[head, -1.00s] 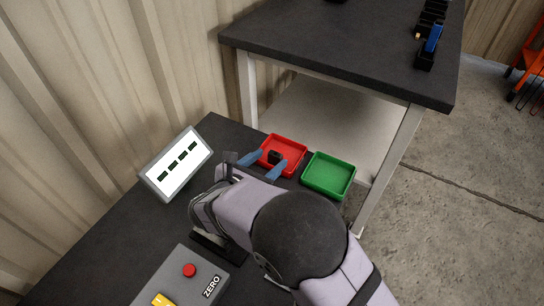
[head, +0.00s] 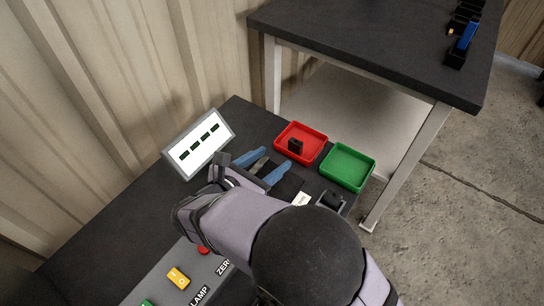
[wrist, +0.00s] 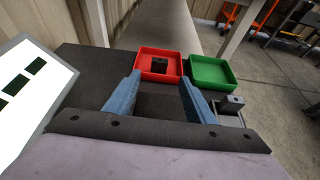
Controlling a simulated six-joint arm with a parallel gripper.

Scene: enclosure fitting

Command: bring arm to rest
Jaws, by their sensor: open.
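My gripper (head: 262,166) has blue fingers spread apart with nothing between them. It hangs over the dark bench, just in front of the red tray. In the wrist view my gripper (wrist: 160,98) also shows open and empty, pointing toward the red tray. The red tray (head: 313,156) holds a small black block (head: 295,146); the block also shows in the wrist view (wrist: 160,63), apart from the fingers. The green tray (head: 347,166) beside it looks empty.
A display with dark dashes (head: 199,145) stands left of my gripper. A grey panel (head: 150,290) with buttons and switches lies in front. A grey fixture with a black part (head: 332,200) is near the green tray. A taller table (head: 380,50) stands behind.

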